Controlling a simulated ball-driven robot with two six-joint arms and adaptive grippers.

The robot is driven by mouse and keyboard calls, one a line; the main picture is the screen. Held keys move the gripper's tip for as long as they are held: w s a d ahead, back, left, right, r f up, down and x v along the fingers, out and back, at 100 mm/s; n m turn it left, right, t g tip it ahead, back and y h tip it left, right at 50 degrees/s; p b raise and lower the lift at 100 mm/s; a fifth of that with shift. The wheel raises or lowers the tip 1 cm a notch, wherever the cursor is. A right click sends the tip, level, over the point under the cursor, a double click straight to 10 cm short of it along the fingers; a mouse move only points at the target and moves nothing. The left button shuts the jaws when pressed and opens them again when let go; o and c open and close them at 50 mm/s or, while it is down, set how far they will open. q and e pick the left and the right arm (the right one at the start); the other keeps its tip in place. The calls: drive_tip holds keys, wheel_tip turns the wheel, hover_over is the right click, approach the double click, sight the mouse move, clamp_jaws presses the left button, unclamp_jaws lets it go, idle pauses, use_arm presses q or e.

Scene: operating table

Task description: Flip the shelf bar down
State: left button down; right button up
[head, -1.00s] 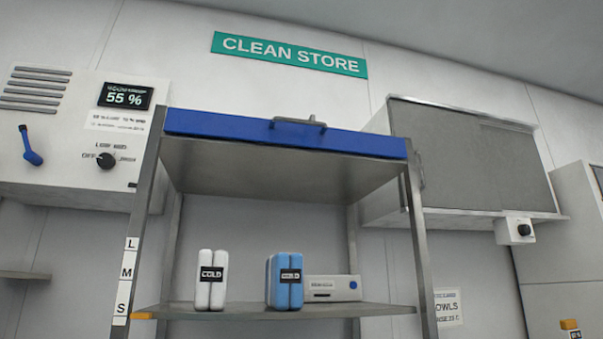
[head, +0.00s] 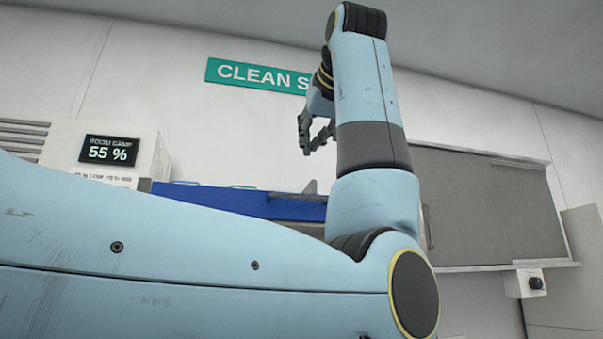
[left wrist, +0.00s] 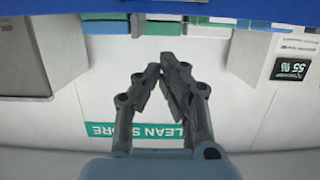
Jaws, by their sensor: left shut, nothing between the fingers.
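The blue front rail (head: 240,201) runs across the top of the shelf unit, with a grey handle-like piece (head: 309,188) on its top edge. I cannot tell which of these is the bar. My left gripper (head: 309,149) hangs fingers-down above the rail, apart from it, shut and empty. In the left wrist view my fingers (left wrist: 166,64) point toward the rail (left wrist: 200,9) along the top edge, with clear space between. My left arm hides the rail's right part and the lower shelf. My right gripper is out of view.
Several green, blue and white items (left wrist: 165,28) sit behind the rail on the top shelf. A grey wall cabinet (head: 480,205) is at the right. A white wall panel with a display (head: 108,150) is at the left. A green sign (head: 250,75) hangs above.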

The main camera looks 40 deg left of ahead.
use_arm(q)
drive_tip(key=shift+r, duration=0.3)
drive_tip(key=shift+a, duration=0.1)
drive_tip(key=p, duration=0.5)
hover_over(299, 204)
drive_tip(key=s, duration=0.1)
wheel_tip(299, 204, down, 2)
drive_tip(key=f, duration=0.1)
drive_tip(key=s+d+f, duration=0.2)
drive_tip(key=f, duration=0.1)
drive_tip(key=shift+d+p, duration=0.4)
